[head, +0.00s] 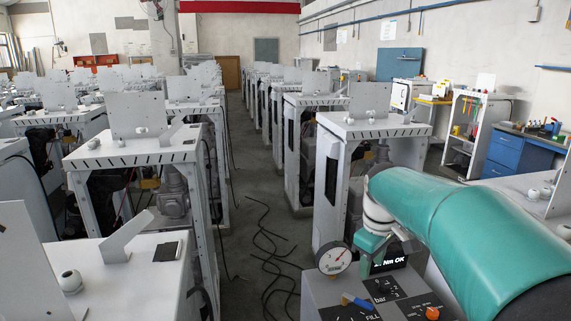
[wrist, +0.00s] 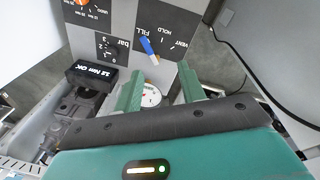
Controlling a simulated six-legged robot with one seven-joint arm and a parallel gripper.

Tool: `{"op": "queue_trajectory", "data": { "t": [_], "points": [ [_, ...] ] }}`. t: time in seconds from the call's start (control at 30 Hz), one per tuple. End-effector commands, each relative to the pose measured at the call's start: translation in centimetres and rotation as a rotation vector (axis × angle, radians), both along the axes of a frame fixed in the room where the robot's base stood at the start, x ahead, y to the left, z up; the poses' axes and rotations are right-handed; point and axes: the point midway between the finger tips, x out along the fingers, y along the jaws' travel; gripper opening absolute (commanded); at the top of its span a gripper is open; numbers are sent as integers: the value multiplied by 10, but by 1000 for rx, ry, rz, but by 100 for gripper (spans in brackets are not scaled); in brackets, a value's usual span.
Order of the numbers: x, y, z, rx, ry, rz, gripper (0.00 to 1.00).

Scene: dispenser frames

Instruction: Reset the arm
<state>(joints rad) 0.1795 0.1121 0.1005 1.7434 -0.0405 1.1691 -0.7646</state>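My teal arm comes in from the right in the head view, and my gripper (head: 378,242) is over the near dispenser's control panel, partly hidden by the arm. In the wrist view the two green fingers of my gripper (wrist: 161,76) stand apart with nothing held between them. A round pressure gauge (head: 333,258) shows beside the gripper; its dial also shows between the fingers in the wrist view (wrist: 151,97). A blue-and-white lever (wrist: 150,50) on the panel lies beyond the fingertips, pointing near the FILL label.
A black display (wrist: 91,74) reads "12 Nm OK". An orange knob (head: 432,313) and a bar dial (wrist: 109,46) are on the panel. Rows of white dispenser frames (head: 140,150) stand both sides of an aisle. Black cables (head: 268,245) lie on its floor.

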Motion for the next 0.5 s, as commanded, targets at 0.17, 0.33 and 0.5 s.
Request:
{"op": "queue_trajectory", "data": {
  "t": [0.17, 0.33, 0.5],
  "points": [
    [-57, 17, 23, 12, -94, -147, 40],
    [-109, 29, 29, 49, -180, -293, 40],
    [-160, 38, 25, 108, -263, -437, 40]
  ]
}}
